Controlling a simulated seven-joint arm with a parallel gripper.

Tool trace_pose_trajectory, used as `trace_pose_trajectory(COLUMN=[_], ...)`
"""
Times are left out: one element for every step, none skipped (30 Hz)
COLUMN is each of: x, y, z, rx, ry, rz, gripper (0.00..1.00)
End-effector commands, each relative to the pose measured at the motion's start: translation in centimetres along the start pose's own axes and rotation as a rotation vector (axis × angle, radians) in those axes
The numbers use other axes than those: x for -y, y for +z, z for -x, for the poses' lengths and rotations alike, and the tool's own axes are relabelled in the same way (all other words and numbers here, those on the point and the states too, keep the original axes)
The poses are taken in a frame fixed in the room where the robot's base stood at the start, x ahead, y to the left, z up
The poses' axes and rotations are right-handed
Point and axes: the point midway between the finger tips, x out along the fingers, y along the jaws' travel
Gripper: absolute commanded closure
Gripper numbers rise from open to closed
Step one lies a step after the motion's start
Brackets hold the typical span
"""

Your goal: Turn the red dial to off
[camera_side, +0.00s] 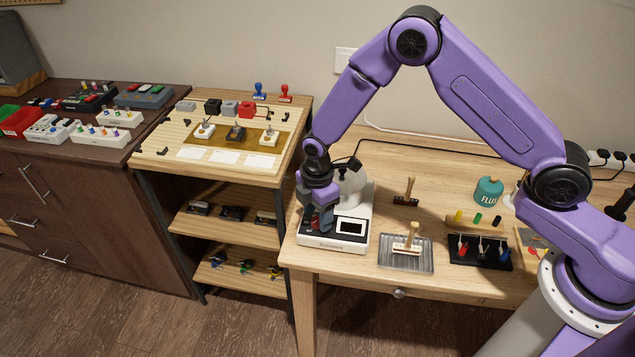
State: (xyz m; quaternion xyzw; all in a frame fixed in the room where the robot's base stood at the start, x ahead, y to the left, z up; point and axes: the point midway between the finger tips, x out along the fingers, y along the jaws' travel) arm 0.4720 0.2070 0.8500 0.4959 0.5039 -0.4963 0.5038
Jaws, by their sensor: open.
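A white machine (356,243) with a small dark screen (352,227) and a grey-white rounded upper part stands at the left end of the wooden table. My gripper (317,220) points down over the left part of the machine's front, left of the screen. Its jaws are open, with the blue-grey fingertips low at the panel. I cannot tell whether the fingers touch anything, or how the dial is set.
Right of the machine are a metal tray (405,262) with a wooden-handled tool, a black holder (480,252) with coloured tools, and a teal flux jar (488,190). A wooden bench (180,156) with small parts stands to the left. A black cable runs behind the machine.

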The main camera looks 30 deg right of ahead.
Motion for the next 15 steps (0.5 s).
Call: trace_pose_trajectory(x=[-0.1,-0.1,-0.1,-0.1,-0.1,-0.1,-0.1,-0.1,-0.1,-0.1,-0.1,-0.1,-0.1,-0.1,-0.1], y=[0.0,0.0,0.0,-0.1,-0.1,-0.1,-0.1,0.0,-0.1,-0.1,-0.1,0.0,0.0,0.0,0.0], z=[0.8,1.3,1.9,2.5,3.1,3.9,4.5,5.1,5.9,6.6,7.2,8.0,8.7,9.3,10.2], rx=[-0.002,-0.002,-0.002,-0.003,-0.003,-0.003,-0.003,-0.003,-0.003,-0.003,-0.003,-0.003,-0.003,-0.003,-0.003], ry=[0.003,0.004,0.004,0.004,0.006,0.005,0.006,0.005,0.006,0.005,0.006,0.005,0.006,0.005,0.006], rz=[0.000,0.000,0.000,0.000,0.000,0.000,0.000,0.000,0.000,0.000,0.000,0.000,0.000,0.000,0.000], gripper=[0.43,0.43,0.43,0.43,0.43,0.43,0.43,0.43,0.43,0.43,0.43,0.43,0.43,0.43,0.43])
